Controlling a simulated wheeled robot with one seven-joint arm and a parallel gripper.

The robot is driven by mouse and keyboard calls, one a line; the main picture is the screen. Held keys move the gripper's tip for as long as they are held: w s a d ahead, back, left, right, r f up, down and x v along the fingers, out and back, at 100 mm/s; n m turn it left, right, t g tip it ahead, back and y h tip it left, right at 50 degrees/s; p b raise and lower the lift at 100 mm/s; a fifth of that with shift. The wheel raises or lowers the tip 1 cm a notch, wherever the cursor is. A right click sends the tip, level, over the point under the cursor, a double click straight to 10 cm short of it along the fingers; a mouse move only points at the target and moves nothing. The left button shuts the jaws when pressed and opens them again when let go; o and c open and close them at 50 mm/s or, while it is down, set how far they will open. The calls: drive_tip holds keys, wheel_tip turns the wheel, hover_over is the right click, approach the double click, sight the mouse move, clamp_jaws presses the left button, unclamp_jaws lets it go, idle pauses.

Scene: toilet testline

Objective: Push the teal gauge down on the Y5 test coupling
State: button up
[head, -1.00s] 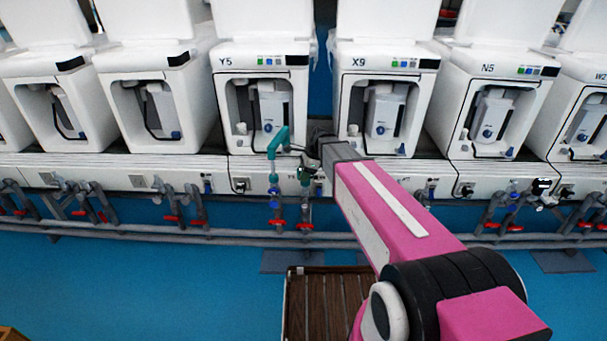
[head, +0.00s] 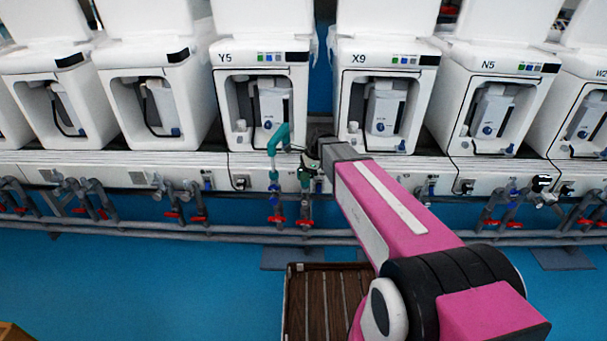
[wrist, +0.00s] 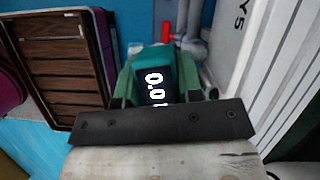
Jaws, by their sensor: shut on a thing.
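In the wrist view the gauge (wrist: 154,86) shows a display reading about 0.0, partly cut off by my gripper's dark plate. My gripper (head: 306,168) is shut on the gauge, with green fingers on both sides of it in the wrist view. The coupling is not clearly seen in the wrist view.
The X9 unit (head: 383,95) stands to the right. Pipes with red valve handles (head: 305,223) run below the white bench. A brown slatted pallet (head: 325,300) lies on the blue floor (head: 150,285), which is otherwise largely clear.

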drive_tip(key=shift+f, duration=0.5)
drive_tip(key=o, duration=1)
drive_tip(key=shift+o, duration=0.2)
drive_tip(key=v, duration=1)
drive_tip(key=shift+d+r, duration=0.2)
drive_tip(key=shift+r, duration=0.15)
drive_tip(key=shift+s, duration=0.1)
drive_tip(key=s+d+f+n+h, duration=0.2)
drive_tip(key=s+d+f+n, duration=0.2)
drive_tip(key=s+d+n, duration=0.3)
drive_tip(key=s+d+f+n+h, duration=0.2)
drive_tip(key=s+d+f+n, duration=0.3)
drive_tip(key=s+d+n, duration=0.3)
drive_tip(key=s+n, duration=0.1)
drive_tip(key=s, duration=0.3)
drive_tip(key=shift+f+t, duration=0.25)
drive_tip(key=shift+t, duration=0.15)
